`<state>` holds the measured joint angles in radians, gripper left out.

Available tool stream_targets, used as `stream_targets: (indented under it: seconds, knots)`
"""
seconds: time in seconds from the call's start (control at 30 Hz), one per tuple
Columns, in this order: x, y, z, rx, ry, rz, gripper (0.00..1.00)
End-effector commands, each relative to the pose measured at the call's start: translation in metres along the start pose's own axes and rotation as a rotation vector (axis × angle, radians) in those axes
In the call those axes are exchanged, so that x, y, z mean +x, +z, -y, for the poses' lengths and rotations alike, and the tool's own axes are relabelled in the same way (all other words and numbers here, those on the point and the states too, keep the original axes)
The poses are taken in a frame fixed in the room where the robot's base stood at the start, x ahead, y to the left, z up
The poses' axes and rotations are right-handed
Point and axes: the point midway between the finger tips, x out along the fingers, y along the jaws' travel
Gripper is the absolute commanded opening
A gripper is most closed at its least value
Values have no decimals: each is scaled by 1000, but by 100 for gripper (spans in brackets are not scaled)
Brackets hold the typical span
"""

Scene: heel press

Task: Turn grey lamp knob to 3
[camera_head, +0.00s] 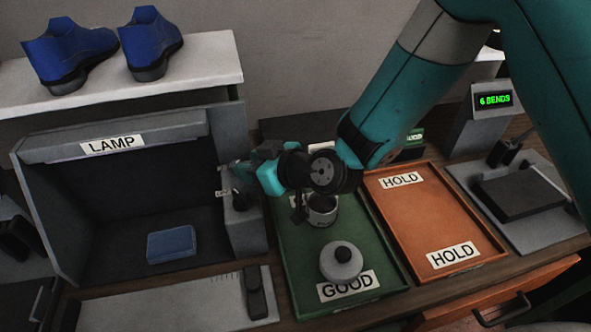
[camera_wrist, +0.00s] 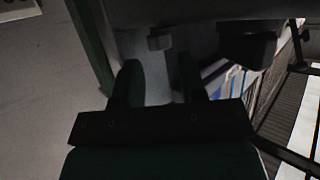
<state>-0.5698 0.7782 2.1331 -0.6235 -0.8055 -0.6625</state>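The grey lamp booth (camera_head: 120,155) with the LAMP label stands at the left in the head view. A grey control box (camera_head: 243,232) is on its right side, with a dark knob (camera_head: 240,201) on it. The knob's setting cannot be read.
A blue block (camera_head: 171,244) lies inside the booth. The orange HOLD tray (camera_head: 425,215) is empty. Blue shoes (camera_head: 70,52) stand on the shelf above.

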Motion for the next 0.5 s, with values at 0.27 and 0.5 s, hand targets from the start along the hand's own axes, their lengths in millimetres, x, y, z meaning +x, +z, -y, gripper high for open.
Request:
stream_targets:
  seconds: [0.27, 0.5]
  knots:
    - [-72, 4, -2, 1, 7, -4, 38]
    - [-118, 4, -1, -4, 3, -7, 38]
